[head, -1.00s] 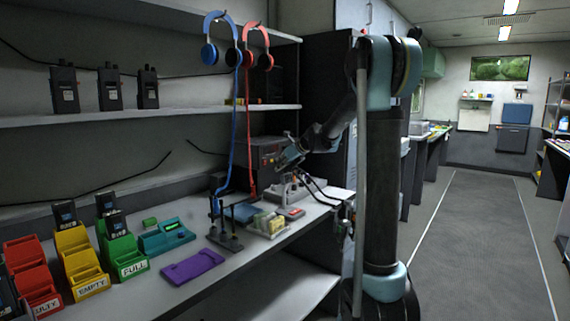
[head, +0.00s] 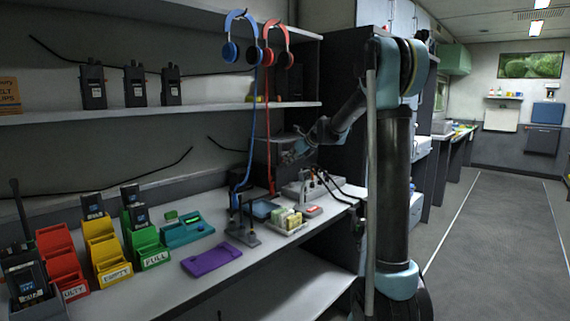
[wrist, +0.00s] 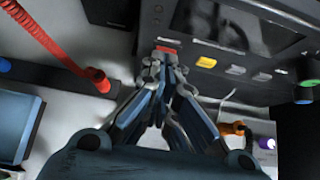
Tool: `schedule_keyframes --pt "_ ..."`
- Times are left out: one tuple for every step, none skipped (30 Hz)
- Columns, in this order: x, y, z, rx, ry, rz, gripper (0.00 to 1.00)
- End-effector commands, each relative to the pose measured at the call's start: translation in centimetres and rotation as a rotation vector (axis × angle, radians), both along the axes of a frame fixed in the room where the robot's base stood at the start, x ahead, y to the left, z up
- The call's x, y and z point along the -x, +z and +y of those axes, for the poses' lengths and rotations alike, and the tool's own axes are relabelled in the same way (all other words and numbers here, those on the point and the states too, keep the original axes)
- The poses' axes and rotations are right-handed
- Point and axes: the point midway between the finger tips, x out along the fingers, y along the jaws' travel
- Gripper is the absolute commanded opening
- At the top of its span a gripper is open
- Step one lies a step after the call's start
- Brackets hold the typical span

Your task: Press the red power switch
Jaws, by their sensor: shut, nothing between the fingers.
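The red switch (wrist: 167,48) is on the front panel of a dark device (wrist: 225,60), at the top centre of the wrist view. My gripper (wrist: 165,66) is shut and empty, its fingertips right below the red switch in that picture. I cannot tell whether they touch it. A yellow button (wrist: 206,62) and grey buttons sit to the right of the red switch. In the head view my gripper (head: 289,157) is in front of the dark device (head: 267,152) under the shelf, and the red switch cannot be made out there.
A red coiled cord (wrist: 52,42) hangs left of the fingers in the wrist view. Red and blue headphones (head: 278,45) hang above. A purple tray (head: 221,260) lies nearer on the bench.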

Motion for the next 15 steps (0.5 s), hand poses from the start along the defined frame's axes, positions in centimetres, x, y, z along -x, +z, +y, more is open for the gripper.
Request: schedule_keyframes --pt "-0.51 0.11 -1.29 0.013 -0.016 0.011 0.00" --pt "-0.60 0.09 -1.66 0.018 -0.019 0.016 0.00" --pt "-0.52 0.04 -1.54 0.016 -0.018 0.015 0.00" --pt "-0.53 0.04 -1.60 0.016 -0.018 0.014 0.00" --pt "-0.54 0.05 -1.66 0.015 -0.019 0.014 0.00" --pt "-0.56 0.04 -1.73 0.015 -0.019 0.014 0.00" --pt "-0.56 0.05 -1.77 0.016 -0.020 0.014 0.00" --pt "-0.57 0.06 -1.81 0.015 -0.020 0.014 0.00" --pt "-0.58 0.09 -1.84 0.015 -0.020 0.014 0.00" --pt "-0.58 0.12 -1.85 0.015 -0.020 0.014 0.00" --pt "-0.58 0.18 -1.86 0.015 -0.020 0.014 0.00" --pt "-0.57 0.27 -1.87 0.015 -0.021 0.013 0.00" --pt "-0.58 0.35 -1.88 0.015 -0.021 0.013 0.00" --pt "-0.58 0.46 -1.88 0.015 -0.021 0.013 0.00" --pt "-0.58 0.61 -1.87 0.015 -0.021 0.013 0.00"
